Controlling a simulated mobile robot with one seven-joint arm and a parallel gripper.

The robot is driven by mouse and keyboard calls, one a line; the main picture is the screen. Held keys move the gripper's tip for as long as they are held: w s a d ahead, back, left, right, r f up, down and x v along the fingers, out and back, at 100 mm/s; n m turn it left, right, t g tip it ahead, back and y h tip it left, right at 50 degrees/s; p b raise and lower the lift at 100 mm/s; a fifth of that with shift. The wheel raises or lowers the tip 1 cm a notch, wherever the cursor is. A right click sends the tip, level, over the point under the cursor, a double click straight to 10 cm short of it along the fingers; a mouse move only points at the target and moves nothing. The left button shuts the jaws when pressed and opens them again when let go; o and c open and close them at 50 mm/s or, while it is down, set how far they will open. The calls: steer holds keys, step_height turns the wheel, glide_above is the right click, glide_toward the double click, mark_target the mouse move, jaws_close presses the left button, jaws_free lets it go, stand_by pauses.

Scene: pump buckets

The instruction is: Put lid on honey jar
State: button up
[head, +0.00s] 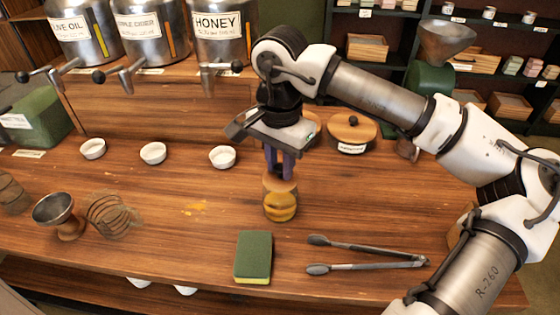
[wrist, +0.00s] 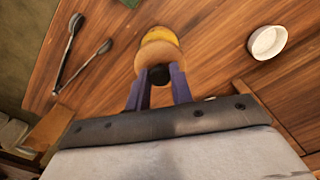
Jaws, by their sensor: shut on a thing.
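The honey jar (head: 281,209), a small round yellow jar, stands on the wooden counter in the middle of the head view. My gripper (head: 280,172) points down over it, its two purple fingers shut on the lid (head: 276,186). In the wrist view the lid (wrist: 156,54) is a light wooden disc with a dark knob between the fingers (wrist: 158,78). The lid overlaps most of the jar there, and the jar's yellow edge (wrist: 165,36) shows past it. I cannot tell whether the lid touches the jar or hovers just above it; the jar's mouth is hidden.
A green and yellow sponge (head: 254,258) and grey tongs (head: 365,257) lie in front. Small white bowls (head: 222,157) stand behind, below the metal dispensers (head: 222,38). A wooden-lidded pot (head: 351,130) stands behind my gripper to the right.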

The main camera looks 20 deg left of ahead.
steer(key=shift+f+b, duration=0.25)
steer(key=shift+b, duration=0.15)
stand_by(0.4)
steer(key=o, duration=0.8)
steer(key=shift+o, duration=0.3)
steer(key=o, duration=0.4)
steer(key=shift+r, duration=0.15)
steer(key=shift+r+p, duration=1.75)
steer(key=shift+r, duration=0.9)
